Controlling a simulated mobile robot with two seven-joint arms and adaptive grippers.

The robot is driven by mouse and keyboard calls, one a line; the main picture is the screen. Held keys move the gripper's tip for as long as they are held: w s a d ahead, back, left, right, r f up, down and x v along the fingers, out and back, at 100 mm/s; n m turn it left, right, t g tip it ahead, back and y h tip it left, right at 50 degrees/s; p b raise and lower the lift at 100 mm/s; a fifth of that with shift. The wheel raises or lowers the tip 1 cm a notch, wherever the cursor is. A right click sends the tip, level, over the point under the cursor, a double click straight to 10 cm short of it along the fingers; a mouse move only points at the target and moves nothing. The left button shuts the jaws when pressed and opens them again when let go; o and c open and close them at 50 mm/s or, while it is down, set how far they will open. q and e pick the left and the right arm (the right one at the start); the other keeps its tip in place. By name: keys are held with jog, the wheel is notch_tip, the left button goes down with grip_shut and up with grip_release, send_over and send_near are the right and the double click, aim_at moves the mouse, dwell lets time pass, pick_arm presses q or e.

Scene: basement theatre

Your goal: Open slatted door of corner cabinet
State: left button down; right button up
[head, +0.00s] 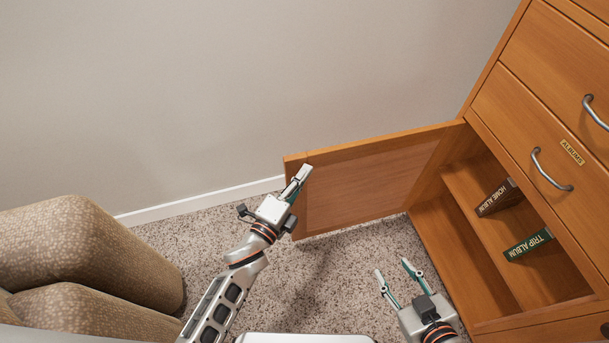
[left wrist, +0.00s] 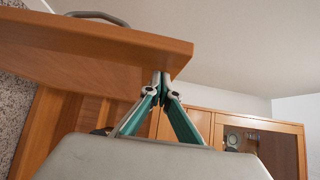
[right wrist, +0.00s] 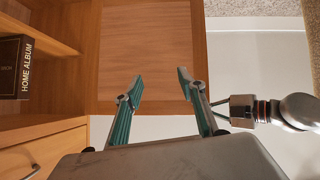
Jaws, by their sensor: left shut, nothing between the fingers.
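The wooden cabinet (head: 483,145) stands at the right. Its door (head: 375,180) is swung wide open, hinged at the cabinet's left side, with its free edge toward the left. In the head view I see a plain panel with a frame on the door's inner face; no slats show there. My left gripper (head: 300,180) is shut and empty, at the door's free edge; I cannot tell if it touches. The left wrist view shows its closed fingertips (left wrist: 163,80) beside the door edge (left wrist: 180,60). My right gripper (head: 393,268) is open and empty, in front of the cabinet opening.
Inside the cabinet, a home album (head: 500,197) and a green trip album (head: 528,245) sit on a shelf. Drawers with metal handles (head: 550,172) are above. A tan upholstered seat (head: 85,255) stands at the left. Speckled carpet (head: 330,275) lies clear between.

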pick_arm(q)
jog(key=shift+w, duration=0.1)
jog(key=w+a+m+g+h+b, duration=0.1)
jog(key=w+a+h, duration=0.1)
jog(key=w, duration=1)
jog(key=shift+w+a+m, duration=0.3)
jog(key=shift+a, duration=0.4)
pick_arm(e)
jog(key=shift+w+a+r, duration=0.1)
jog(key=shift+w+a, duration=0.1)
jog(key=shift+w, duration=0.1)
jog(key=shift+s, duration=0.15)
